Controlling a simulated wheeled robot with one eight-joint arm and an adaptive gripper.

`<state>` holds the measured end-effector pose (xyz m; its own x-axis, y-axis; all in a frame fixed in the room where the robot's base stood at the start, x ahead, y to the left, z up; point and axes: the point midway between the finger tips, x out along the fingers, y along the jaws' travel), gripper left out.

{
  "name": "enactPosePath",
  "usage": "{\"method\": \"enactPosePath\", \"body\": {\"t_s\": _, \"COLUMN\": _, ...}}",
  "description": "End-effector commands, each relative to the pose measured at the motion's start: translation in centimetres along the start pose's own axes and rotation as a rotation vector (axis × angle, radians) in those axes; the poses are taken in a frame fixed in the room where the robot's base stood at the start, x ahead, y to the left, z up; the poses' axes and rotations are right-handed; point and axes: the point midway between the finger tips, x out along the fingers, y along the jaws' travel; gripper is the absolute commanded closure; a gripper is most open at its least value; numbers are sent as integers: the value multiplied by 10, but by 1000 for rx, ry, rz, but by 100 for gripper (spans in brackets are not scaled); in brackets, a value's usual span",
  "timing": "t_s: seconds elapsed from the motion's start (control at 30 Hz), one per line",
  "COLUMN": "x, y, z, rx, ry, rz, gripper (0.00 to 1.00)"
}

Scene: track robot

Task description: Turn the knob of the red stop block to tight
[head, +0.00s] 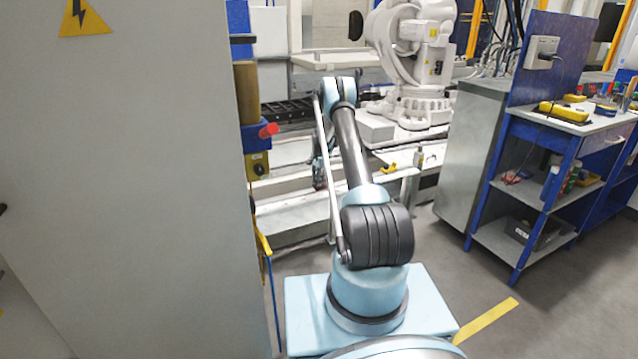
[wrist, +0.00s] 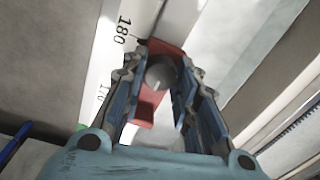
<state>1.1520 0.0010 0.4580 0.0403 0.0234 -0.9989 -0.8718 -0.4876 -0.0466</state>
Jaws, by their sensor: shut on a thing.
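The red stop block (wrist: 145,112) shows in the wrist view, on a pale rail beside a printed scale. Its knob (wrist: 160,76) is round and dark grey, with a short white mark on its face. My gripper (wrist: 164,78) is shut on the knob, with one finger on its left and one on its right. The fingers cover parts of the block's sides. In the head view my arm reaches away to the bench at the back, and the stop block cannot be made out there.
The scale (wrist: 122,32) reads 180 near the block. A blue stick-like thing (wrist: 14,143) lies at lower left in the wrist view. In the head view a tall grey cabinet (head: 130,190) fills the left, a white robot arm (head: 412,60) stands behind, and a blue-framed workbench (head: 548,125) stands right.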

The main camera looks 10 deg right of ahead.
Motion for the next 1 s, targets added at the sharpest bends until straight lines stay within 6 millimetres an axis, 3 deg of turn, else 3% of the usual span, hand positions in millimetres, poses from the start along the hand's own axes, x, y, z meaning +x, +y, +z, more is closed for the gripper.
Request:
{"method": "enactPosePath", "body": {"t_s": 0.23, "x": 0, "y": -1, "z": 0, "rx": -1, "ry": 0, "rz": -2, "gripper": 96}}
{"method": "enactPosePath", "body": {"t_s": 0.27, "x": 0, "y": -1, "z": 0, "rx": -1, "ry": 0, "rz": -2, "gripper": 65}}
{"method": "enactPosePath", "body": {"t_s": 0.33, "x": 0, "y": -1, "z": 0, "rx": -1, "ry": 0, "rz": -2, "gripper": 51}}
{"method": "enactPosePath", "body": {"t_s": 0.77, "x": -5, "y": -1, "z": 0, "rx": -1, "ry": 0, "rz": -1, "gripper": 51}}
{"method": "enactPosePath", "body": {"t_s": 1.0, "x": -41, "y": -1, "z": 0, "rx": -1, "ry": 0, "rz": -1, "gripper": 51}}
